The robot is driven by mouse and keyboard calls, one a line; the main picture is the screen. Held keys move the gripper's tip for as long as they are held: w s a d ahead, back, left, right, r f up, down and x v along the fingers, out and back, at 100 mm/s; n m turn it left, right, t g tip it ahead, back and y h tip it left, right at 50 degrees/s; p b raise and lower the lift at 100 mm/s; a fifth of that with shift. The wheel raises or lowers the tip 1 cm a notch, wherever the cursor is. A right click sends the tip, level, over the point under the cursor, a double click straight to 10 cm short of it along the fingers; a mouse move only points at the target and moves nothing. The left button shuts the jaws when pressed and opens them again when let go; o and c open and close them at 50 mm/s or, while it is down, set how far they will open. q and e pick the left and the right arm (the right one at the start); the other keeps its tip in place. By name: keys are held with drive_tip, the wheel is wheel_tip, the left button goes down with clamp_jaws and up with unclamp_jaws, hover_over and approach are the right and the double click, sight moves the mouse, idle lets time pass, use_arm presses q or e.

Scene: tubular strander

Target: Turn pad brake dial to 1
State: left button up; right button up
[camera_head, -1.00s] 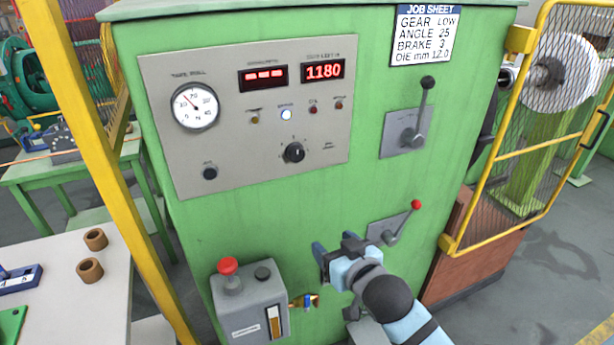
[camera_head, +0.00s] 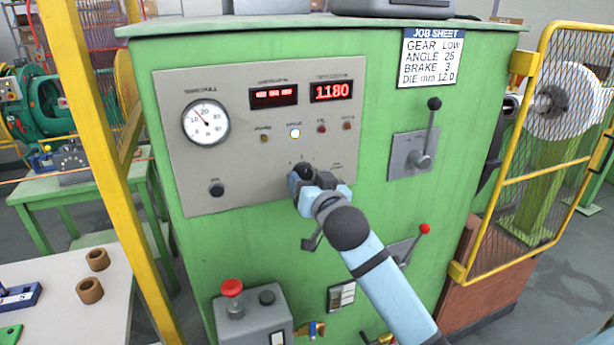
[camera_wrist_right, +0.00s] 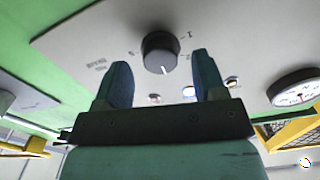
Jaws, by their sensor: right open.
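The pad brake dial (camera_head: 304,168) is a black round knob low on the grey panel, partly hidden by my right gripper (camera_head: 318,183) in the head view. In the right wrist view the dial (camera_wrist_right: 160,50) shows whole, with its white mark pointing down the picture. A "1" is printed up and right of it there. My right gripper (camera_wrist_right: 161,75) is open, its two fingers on either side of the dial's lower part in that view. My left gripper is not in view.
The panel (camera_head: 250,190) also carries a gauge (camera_head: 206,122), lamps and a black knob (camera_head: 217,189). A lever (camera_head: 428,130) stands right of it. A red-topped control box (camera_head: 252,318) is below. A yellow mesh guard (camera_head: 545,150) is at right.

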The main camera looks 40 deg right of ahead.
drive_tip(key=shift+x, duration=0.85)
drive_tip(key=shift+c, duration=0.4)
